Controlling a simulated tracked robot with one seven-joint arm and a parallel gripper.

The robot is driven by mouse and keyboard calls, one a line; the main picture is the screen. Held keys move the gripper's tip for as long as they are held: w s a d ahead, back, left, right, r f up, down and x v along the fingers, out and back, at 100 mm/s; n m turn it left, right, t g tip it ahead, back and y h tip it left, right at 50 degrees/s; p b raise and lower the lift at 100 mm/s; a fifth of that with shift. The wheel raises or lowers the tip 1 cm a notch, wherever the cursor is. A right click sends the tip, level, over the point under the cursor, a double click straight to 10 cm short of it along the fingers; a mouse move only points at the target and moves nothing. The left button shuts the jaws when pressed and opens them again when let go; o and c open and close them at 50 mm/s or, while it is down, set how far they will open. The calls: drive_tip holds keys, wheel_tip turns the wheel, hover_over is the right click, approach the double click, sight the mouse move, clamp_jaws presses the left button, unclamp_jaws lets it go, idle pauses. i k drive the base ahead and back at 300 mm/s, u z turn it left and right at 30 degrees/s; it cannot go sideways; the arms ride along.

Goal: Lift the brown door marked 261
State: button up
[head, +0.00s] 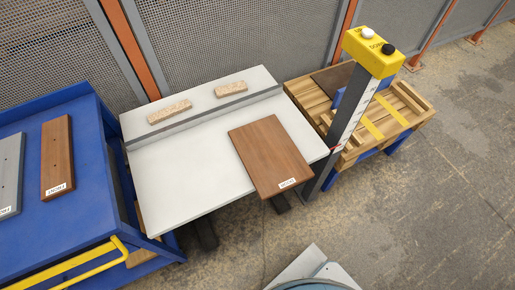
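Two brown boards could be the door, and I cannot read 261 on either. One brown board (270,155) lies flat and slightly turned on the white table (180,178), its lower end reaching the front edge, with a small white label there. A second brown board (57,155) lies on the blue cart at the left, also with a small white label at its lower end. A grey board (10,173) lies beside it, cut off by the picture's edge. My gripper is not in view.
Two light wooden blocks (169,112) (231,89) rest along the table's raised back strip. A post with a yellow button box (374,53) stands at the table's right. Behind it is a wooden pallet stack (405,108). The blue cart (100,205) has a yellow handle (75,262). Floor at right is clear.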

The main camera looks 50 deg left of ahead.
sight(274, 163)
drive_tip(key=k, duration=0.7)
drive_tip(key=u, duration=0.9)
drive_tip(key=k, duration=0.4)
drive_tip(key=u, duration=0.95)
drive_tip(key=i, duration=0.6)
drive_tip(key=z, duration=0.05)
drive_tip(key=k, duration=0.6)
drive_tip(key=u, duration=0.1)
